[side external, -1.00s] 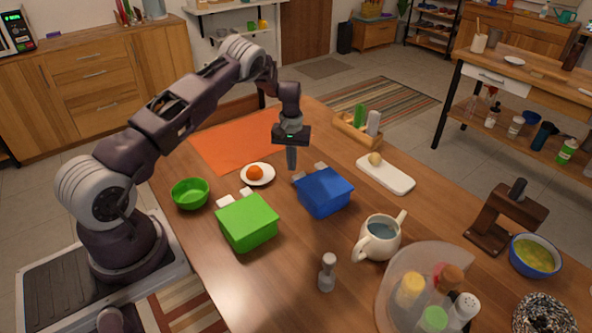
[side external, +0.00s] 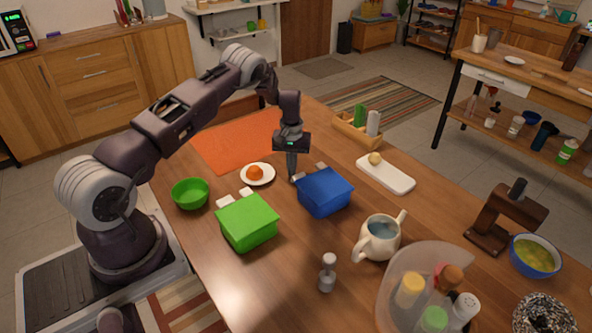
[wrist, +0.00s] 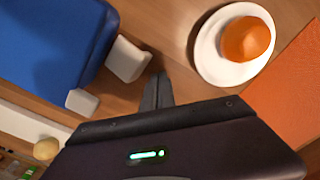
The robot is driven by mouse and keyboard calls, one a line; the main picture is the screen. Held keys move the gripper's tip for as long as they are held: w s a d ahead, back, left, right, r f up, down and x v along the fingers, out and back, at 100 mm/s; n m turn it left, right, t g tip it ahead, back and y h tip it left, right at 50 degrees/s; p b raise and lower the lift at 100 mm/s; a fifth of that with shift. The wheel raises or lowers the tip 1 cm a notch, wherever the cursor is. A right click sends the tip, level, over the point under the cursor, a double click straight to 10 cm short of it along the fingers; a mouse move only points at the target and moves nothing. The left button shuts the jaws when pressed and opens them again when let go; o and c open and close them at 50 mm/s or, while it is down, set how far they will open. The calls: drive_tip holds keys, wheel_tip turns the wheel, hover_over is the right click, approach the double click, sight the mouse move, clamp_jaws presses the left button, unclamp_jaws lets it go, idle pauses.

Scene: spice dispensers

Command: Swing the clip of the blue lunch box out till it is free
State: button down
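The blue lunch box (side external: 325,194) sits lidded on the table, with two pale clips on its side toward the plate. One clip (side external: 297,177) is beside my gripper (side external: 291,178); the other clip (side external: 321,166) is farther back. In the wrist view the blue box (wrist: 45,40) fills the upper left, with the nearer clip (wrist: 128,60) sticking outward and the smaller-looking clip (wrist: 82,101) below it. My gripper (wrist: 157,78) points down, its dark fingers together and nothing visible between them. The fingertips are very close to the nearer clip's outer end; contact cannot be told.
A white plate with an orange fruit (side external: 255,173) lies left of my gripper. A green lunch box (side external: 247,222) stands in front of it, and a green bowl (side external: 190,193) at left. A white board (side external: 385,175) and a jug (side external: 379,238) are right of the blue box.

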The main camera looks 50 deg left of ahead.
drive_tip(key=shift+d+f, duration=0.1)
drive_tip(key=shift+f, duration=0.1)
wheel_tip(320, 180, up, 9)
drive_tip(key=a, duration=0.1)
idle(0.7)
